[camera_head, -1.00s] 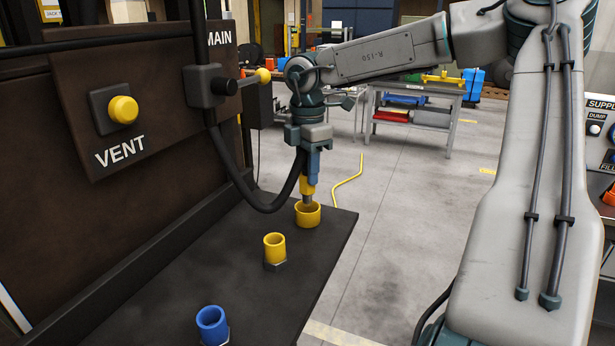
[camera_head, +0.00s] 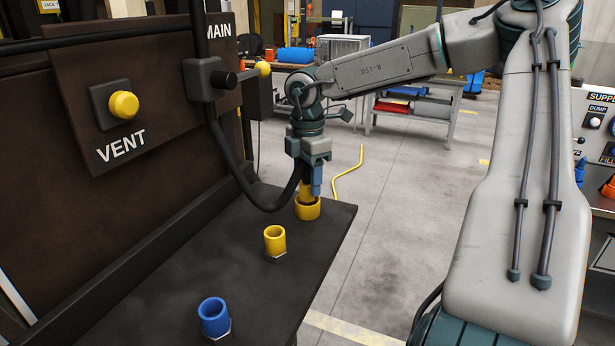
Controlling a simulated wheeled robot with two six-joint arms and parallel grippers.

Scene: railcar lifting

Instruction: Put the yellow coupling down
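The yellow coupling (camera_head: 306,188) stands roughly upright at the end of the black hose (camera_head: 235,180). Its lower end is inside the wide yellow cup (camera_head: 307,209) near the shelf's far right corner. My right gripper (camera_head: 314,182) points down over the cup. One blue finger is right beside the coupling, its tip close above the cup's rim. The other finger is hidden, so I cannot tell whether the fingers still press on the coupling. My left gripper is not in view.
A smaller yellow socket (camera_head: 275,240) and a blue socket (camera_head: 214,317) stand on the dark shelf (camera_head: 170,285). The panel (camera_head: 140,90) with the yellow VENT knob (camera_head: 123,105) and a lever valve (camera_head: 209,80) rises at left. Open floor lies right of the shelf.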

